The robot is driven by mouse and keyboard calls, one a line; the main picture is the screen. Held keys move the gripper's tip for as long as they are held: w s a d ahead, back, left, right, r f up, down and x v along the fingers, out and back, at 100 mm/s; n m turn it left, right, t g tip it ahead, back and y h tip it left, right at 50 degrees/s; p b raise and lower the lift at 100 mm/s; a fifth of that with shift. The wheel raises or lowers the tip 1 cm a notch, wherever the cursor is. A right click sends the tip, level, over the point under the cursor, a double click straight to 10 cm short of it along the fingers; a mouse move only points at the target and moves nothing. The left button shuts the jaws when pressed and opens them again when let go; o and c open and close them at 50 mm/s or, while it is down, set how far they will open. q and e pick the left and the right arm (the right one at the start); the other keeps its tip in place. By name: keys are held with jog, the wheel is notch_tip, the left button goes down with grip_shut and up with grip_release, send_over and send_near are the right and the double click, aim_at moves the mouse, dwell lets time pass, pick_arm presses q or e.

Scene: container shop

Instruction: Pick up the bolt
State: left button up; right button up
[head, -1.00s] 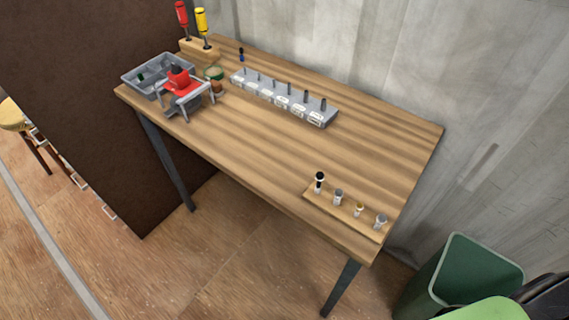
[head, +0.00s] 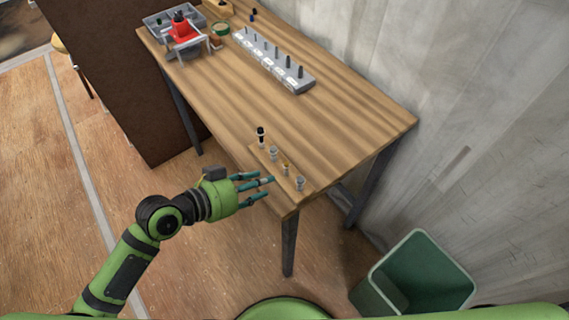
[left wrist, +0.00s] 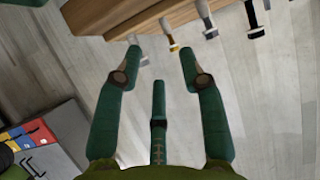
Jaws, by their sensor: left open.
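A narrow wooden strip (head: 268,166) at the table's near end holds several small upright bolt-like pieces in a row. One has a black top (head: 260,135), two are grey (head: 273,154) (head: 299,183), and one is gold (head: 285,170). I cannot tell which one the task means. In the left wrist view, the gold piece (left wrist: 171,42) and a grey piece (left wrist: 140,60) show beyond the spread fingers (left wrist: 160,62). My right gripper is not in view.
A grey block with several upright pegs (head: 270,62) stands along the wall side of the table (head: 345,125). A grey tray (head: 158,24) and a red device (head: 183,30) stand at the far end. A green bin (head: 425,285) stands on the floor at right.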

aim_at(286, 164)
pick_arm(q)
jog(key=shift+t+h, duration=0.3)
jog(key=shift+h, duration=0.1)
jog(key=w+d+p, duration=0.3)
jog(key=w+d, duration=0.2)
jog(key=shift+f, duration=0.2)
jog(key=shift+w+d+f, duration=0.25)
jog(key=shift+d+f, duration=0.05)
jog(key=shift+d, duration=0.1)
jog(key=shift+r, duration=0.1)
grip_shut()
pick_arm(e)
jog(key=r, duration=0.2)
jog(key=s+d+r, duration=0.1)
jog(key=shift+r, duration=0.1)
